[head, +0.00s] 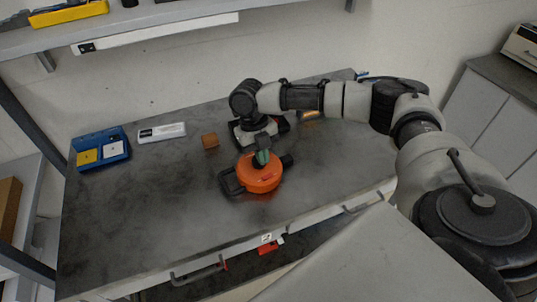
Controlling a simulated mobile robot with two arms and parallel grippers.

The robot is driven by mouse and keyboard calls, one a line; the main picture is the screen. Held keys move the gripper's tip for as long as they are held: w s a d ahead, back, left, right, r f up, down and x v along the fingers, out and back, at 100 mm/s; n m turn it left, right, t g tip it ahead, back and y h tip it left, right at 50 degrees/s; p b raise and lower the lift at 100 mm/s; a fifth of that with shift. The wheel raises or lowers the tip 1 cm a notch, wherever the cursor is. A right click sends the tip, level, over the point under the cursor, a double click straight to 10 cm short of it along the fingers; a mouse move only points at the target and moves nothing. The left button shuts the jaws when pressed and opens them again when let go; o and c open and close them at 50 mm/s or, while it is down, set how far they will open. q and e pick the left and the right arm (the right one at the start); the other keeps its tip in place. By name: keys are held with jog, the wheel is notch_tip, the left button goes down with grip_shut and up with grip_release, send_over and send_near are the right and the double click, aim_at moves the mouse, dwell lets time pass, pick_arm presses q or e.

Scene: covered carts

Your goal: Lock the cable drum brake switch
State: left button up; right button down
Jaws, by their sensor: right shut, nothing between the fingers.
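The orange cable drum (259,178) lies flat on the grey worktop, with a dark handle (232,181) on its left and a dark part on its right side. My right gripper (262,158) is at the drum's top rear, with its greenish fingertips shut and nothing between them. The fingertips are at or just above the drum's top face; I cannot tell whether they touch it. The brake switch is too small or hidden by the gripper to make out. My left gripper is not in view.
A shelf with a power strip (155,33) hangs behind. The left front of the worktop is clear. A drawer below stands open.

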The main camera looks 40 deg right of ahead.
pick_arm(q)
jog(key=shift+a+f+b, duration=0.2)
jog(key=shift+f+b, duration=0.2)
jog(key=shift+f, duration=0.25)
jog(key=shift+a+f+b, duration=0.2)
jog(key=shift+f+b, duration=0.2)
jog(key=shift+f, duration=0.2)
pick_arm(e)
jog(key=a+v, duration=0.1)
jog(key=v, duration=0.7)
jog(key=shift+a, duration=0.25)
jog(key=shift+w+a, duration=0.1)
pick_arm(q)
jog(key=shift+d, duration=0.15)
